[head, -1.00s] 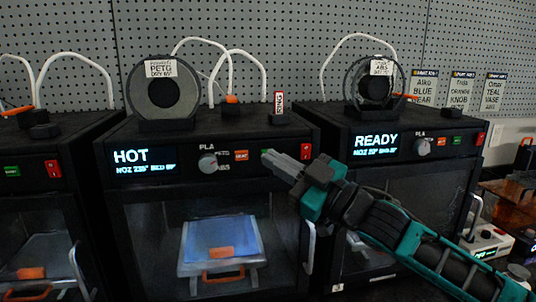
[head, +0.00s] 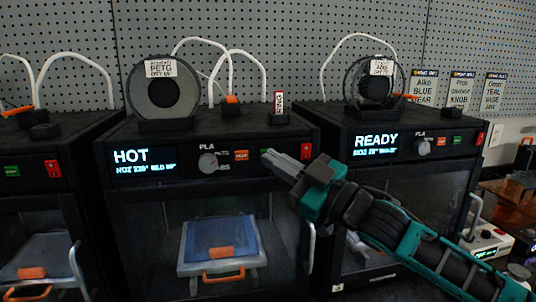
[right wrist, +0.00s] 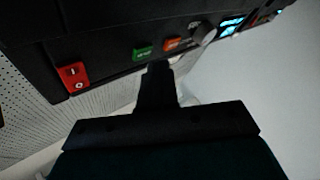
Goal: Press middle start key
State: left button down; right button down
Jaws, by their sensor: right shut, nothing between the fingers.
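The middle printer (head: 140,225) has a lit screen reading HOT (head: 140,160). Its green start key (head: 265,152) sits on the front panel between an orange key and a red switch. The key is partly covered by my right gripper (head: 268,157) in the head view. The gripper is shut and empty, its tips at or just in front of the key. In the right wrist view the green key (right wrist: 143,52) shows just beyond the shut fingers (right wrist: 158,72). I cannot tell whether they touch it. My left gripper is not in view.
The panel also holds a selector knob (head: 208,162), an orange key (head: 241,155) and a red switch (head: 306,151). The right printer's screen reads READY (head: 377,142). Another printer (head: 40,215) stands at left. A filament spool (head: 161,112) sits on the middle printer.

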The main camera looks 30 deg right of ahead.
jog(key=shift+w, duration=0.1)
dwell(0.3)
jog(key=shift+w+d+p, duration=0.1)
jog(key=shift+w+p, duration=0.25)
jog(key=shift+w, duration=0.15)
dwell(0.4)
jog(key=shift+s, duration=0.6)
jog(key=shift+s, duration=0.1)
jog(key=s, duration=0.2)
jog(key=s+a, duration=0.1)
jog(key=s, duration=0.2)
jog(key=shift+s+a, duration=0.3)
jog(key=shift+a, duration=0.05)
dwell(0.7)
